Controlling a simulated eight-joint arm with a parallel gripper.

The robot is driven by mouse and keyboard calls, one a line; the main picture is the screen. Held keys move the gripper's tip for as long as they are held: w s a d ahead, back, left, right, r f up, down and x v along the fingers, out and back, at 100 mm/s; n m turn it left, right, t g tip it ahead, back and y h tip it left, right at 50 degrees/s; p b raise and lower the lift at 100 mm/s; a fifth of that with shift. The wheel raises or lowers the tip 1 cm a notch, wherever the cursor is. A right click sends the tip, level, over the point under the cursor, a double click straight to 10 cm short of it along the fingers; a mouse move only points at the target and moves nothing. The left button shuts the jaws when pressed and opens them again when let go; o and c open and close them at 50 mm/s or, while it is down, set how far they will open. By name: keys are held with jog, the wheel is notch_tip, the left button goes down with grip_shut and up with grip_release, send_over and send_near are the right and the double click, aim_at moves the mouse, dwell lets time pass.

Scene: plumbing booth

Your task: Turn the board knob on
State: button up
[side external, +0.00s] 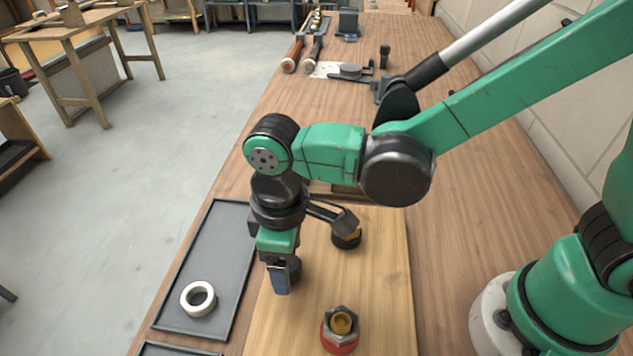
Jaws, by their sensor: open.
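A light wooden board (385,285) lies on the bench. On it, right of my gripper, is a dark round fitting (346,240) with a yellowish part, partly covered by a dark arm-like piece. Nearer the camera on the board stands a red-based fitting (339,343) with a grey hex collar and a brass centre. I cannot tell for sure which of these is the board knob, or its setting. My gripper (281,280) points down over the board's left part, open, with nothing visible in it. It appears apart from both fittings, and it hides the board behind it.
A dark tray (216,240) left of the board holds a white ring (198,298). Another tray edge shows at the bottom. Tools with wooden handles (291,58) and a flat plate with dark parts (350,70) lie farther back.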

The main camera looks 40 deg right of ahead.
jog(key=shift+r, duration=2.05)
jog(key=d+r+m+t, duration=0.2)
jog(key=d+m+t, duration=0.1)
jog(key=d, duration=0.6)
jog(key=d+r+m+t, duration=0.2)
jog(key=d+m+t, duration=0.2)
jog(key=d, duration=0.6)
jog(key=shift+w+m, duration=0.45)
jog(key=shift+m, duration=0.45)
